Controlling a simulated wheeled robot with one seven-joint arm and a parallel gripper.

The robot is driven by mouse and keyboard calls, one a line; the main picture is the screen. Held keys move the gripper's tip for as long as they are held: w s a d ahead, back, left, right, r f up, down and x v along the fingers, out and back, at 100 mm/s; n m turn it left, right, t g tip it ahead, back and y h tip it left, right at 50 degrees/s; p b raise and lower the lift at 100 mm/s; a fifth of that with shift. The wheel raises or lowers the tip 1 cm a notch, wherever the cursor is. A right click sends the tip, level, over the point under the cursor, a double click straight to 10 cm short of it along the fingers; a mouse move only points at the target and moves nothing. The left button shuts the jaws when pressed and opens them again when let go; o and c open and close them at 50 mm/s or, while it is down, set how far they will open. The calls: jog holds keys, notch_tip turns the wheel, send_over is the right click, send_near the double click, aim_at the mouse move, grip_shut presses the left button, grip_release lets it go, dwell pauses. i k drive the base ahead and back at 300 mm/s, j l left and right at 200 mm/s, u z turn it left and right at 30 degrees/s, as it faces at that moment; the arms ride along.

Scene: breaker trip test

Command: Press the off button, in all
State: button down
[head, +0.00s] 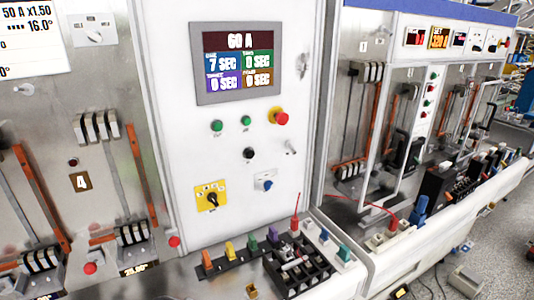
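A white control panel (180,120) stands upright in the middle of the head view. Below its screen are two green buttons, one on the left (217,126) and one on the right (245,121). A black button (249,153) sits below the right green one. A red mushroom button (281,118) on a yellow base is to the right. Small labels under the buttons are too blurred to read, so I cannot tell which one is the off button. My gripper is not in view.
The screen (238,61) reads 60 A and 7 SEC. A yellow-plated rotary switch (212,197) and a blue-white knob (265,181) sit lower on the panel. A white ledge below carries coloured terminals and a black breaker block (300,267). Metal test bays flank the panel.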

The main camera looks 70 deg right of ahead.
aim_at(249, 154)
jog(key=z, duration=2.2)
